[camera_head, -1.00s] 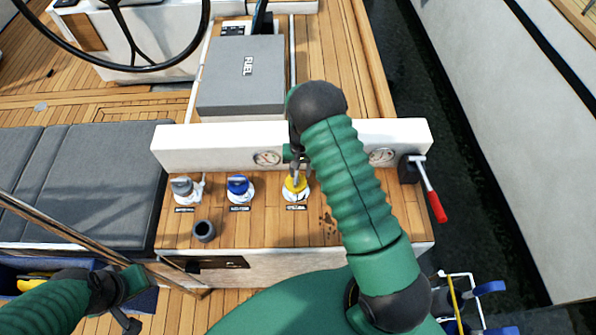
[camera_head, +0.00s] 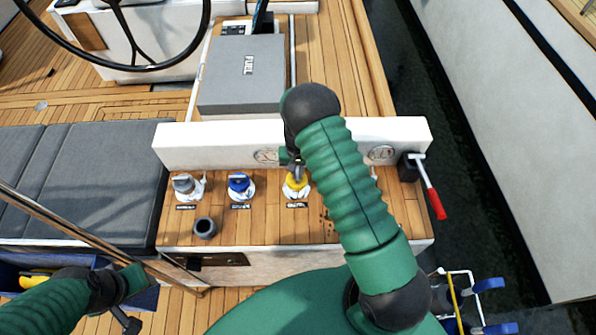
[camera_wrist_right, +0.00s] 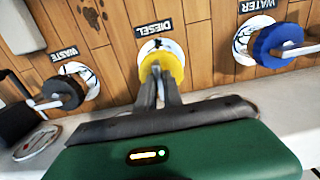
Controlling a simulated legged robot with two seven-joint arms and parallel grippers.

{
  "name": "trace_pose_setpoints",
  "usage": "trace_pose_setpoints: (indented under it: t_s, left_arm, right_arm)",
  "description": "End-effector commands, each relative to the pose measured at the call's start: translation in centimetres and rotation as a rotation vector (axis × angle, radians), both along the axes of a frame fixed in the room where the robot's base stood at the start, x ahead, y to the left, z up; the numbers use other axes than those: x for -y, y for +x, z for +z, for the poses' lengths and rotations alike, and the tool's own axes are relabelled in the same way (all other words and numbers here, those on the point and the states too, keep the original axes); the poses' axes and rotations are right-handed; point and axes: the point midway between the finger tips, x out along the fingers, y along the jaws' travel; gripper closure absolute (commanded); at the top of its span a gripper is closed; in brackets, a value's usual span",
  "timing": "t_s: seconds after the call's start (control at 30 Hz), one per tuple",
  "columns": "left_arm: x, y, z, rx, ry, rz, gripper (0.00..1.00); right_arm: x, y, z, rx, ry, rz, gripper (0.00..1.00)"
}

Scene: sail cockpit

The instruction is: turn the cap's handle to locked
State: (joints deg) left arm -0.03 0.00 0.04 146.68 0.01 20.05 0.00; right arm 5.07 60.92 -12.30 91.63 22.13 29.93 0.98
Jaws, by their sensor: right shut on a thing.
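The yellow cap (camera_head: 297,189) sits on a white deck plate on the wooden console top. In the right wrist view the yellow cap (camera_wrist_right: 172,68) is beside a label reading DIESEL. My right gripper (camera_wrist_right: 157,82) is shut on the cap's handle, its two grey fingers close together over it and hiding most of it. In the head view my right gripper (camera_head: 297,174) reaches the cap from behind and above, partly covered by its own arm. My left gripper (camera_head: 132,301) is low at the left, away from the caps; its jaw opening is unclear.
A blue cap (camera_head: 240,185), labelled WATER, and a grey cap (camera_head: 184,185) stand left of the yellow one. A dark WASTE cap (camera_wrist_right: 65,92) shows in the wrist view. A grey socket (camera_head: 204,229), white upright panel (camera_head: 210,147) and red-handled lever (camera_head: 432,196) are nearby.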

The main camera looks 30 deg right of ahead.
Motion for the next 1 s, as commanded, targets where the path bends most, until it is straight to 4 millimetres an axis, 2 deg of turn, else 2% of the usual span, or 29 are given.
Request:
trace_pose_setpoints:
  t_s: [0.03, 0.8, 1.0]
  left_arm:
    - [-0.03, 0.00, -0.03, 0.000, 0.000, 0.001, 0.64]
    - [-0.04, 0.00, -0.34, 0.000, 0.000, 0.001, 0.64]
    - [-0.04, 0.01, -0.33, 0.000, 0.000, 0.001, 0.64]
  right_arm:
    - [0.49, -0.01, 0.07, 0.002, -0.010, -0.003, 1.00]
    - [0.43, -0.03, 0.05, 0.000, -0.005, -0.209, 1.00]
    - [0.35, -0.04, 0.11, 0.001, -0.003, -0.217, 1.00]
